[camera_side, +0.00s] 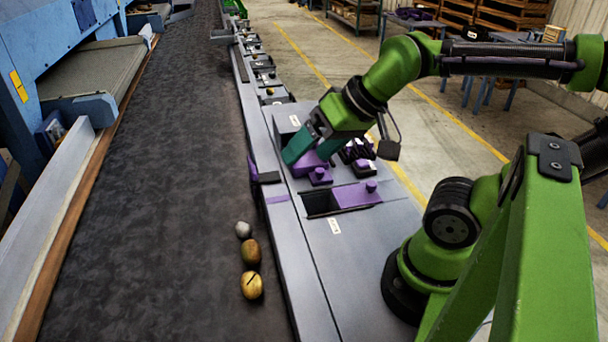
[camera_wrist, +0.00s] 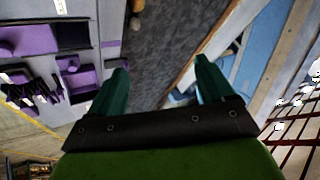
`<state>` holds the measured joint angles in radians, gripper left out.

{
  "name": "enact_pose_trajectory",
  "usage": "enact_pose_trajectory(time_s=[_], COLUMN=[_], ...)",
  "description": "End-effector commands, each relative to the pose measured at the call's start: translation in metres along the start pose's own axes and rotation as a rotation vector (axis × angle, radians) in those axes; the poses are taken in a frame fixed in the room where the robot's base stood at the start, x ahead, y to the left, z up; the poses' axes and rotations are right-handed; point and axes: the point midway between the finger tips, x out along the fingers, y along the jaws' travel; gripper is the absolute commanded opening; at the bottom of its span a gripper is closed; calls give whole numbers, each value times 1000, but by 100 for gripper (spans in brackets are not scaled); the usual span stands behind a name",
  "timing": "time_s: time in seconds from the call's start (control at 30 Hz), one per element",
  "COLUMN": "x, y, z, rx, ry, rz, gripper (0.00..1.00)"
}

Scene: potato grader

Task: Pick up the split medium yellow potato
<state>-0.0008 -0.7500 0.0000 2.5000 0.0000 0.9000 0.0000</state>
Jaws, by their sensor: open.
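A yellow potato (camera_side: 252,285) with a dark split across its top lies on the dark conveyor belt (camera_side: 180,180), nearest the side camera. A brown potato (camera_side: 251,252) lies just behind it, and a smaller grey lump (camera_side: 243,230) lies behind that. My gripper (camera_side: 303,154) is open and empty above the grey side panel, right of the belt and farther back than the potatoes. In the wrist view my gripper's teal fingers (camera_wrist: 160,80) stand wide apart with belt between them.
The side panel (camera_side: 375,250) holds a purple-trimmed opening (camera_side: 318,204) and purple fittings (camera_side: 320,176). A row of compartments continues along the belt's right side. Blue machinery (camera_side: 60,60) and a rail stand left of the belt. The belt around the potatoes is clear.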

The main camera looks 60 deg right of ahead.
Motion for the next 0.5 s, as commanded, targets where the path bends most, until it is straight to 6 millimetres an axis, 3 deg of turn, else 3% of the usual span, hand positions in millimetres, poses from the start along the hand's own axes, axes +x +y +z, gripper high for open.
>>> enact_pose_trajectory(time_s=[0.17,0.5], x=[19,103], y=[-10,-54], z=[11,28], rx=[-43,-93], ry=[-99,-453], rz=[-5,139], gripper=[82,82])
